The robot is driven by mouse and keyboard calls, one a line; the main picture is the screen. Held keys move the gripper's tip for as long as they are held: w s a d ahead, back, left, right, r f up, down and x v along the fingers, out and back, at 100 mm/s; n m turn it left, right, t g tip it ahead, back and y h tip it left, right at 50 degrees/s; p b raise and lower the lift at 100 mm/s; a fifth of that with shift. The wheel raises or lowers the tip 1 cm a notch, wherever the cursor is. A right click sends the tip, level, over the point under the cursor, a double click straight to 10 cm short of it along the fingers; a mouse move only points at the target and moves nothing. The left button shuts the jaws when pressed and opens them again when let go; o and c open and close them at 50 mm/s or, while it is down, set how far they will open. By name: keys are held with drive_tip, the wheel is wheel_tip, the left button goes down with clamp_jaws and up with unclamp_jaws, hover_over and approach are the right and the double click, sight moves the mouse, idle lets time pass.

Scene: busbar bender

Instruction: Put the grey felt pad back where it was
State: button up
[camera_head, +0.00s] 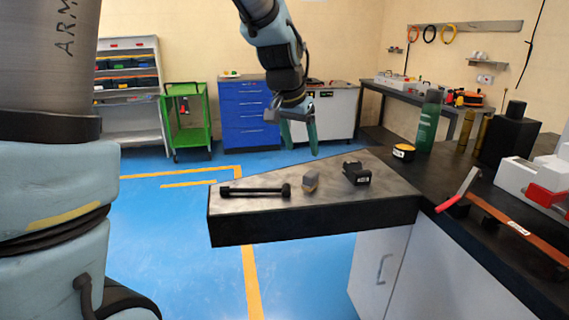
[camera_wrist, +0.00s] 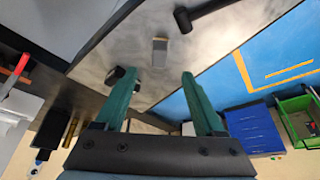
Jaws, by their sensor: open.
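A small grey block with a tan part (camera_head: 310,181), which looks like the grey felt pad, lies on the grey worktop (camera_head: 240,202) between a black bar tool and a black device. It also shows in the wrist view (camera_wrist: 160,50), ahead of the fingertips and between their lines. My gripper (camera_head: 299,143) has green fingers and hangs above the worktop, apart from the block. In the wrist view my gripper (camera_wrist: 160,78) is open, with nothing between its fingers.
The black bar tool (camera_head: 255,191) lies left of the block, and the black device (camera_head: 356,173) lies right of it. A yellow-black round item (camera_head: 403,151) and a green bottle (camera_head: 429,122) stand farther right. A red-handled lever (camera_head: 457,190) rises from the dark bench. The worktop's front strip is clear.

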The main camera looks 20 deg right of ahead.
drive_tip(key=a+f+n, duration=0.1)
drive_tip(key=a, duration=0.5)
drive_tip(key=a+f+n+y, duration=0.1)
drive_tip(key=a+f+n, duration=0.1)
drive_tip(key=a, duration=0.4)
drive_tip(key=a+f+n+y, duration=0.1)
drive_tip(key=a+f+n, duration=0.1)
drive_tip(key=a, duration=0.5)
drive_tip(key=shift+f, duration=0.2)
drive_tip(key=s+a+f+n, duration=0.2)
drive_tip(key=s+a, duration=0.1)
drive_tip(key=a, duration=0.3)
drive_tip(key=s+a+f+n+g+y, duration=0.1)
drive_tip(key=s+a+f+n, duration=0.1)
drive_tip(key=s+a, duration=0.2)
drive_tip(key=a, duration=0.3)
drive_tip(key=shift+s+f, duration=0.15)
drive_tip(key=shift+s, duration=0.05)
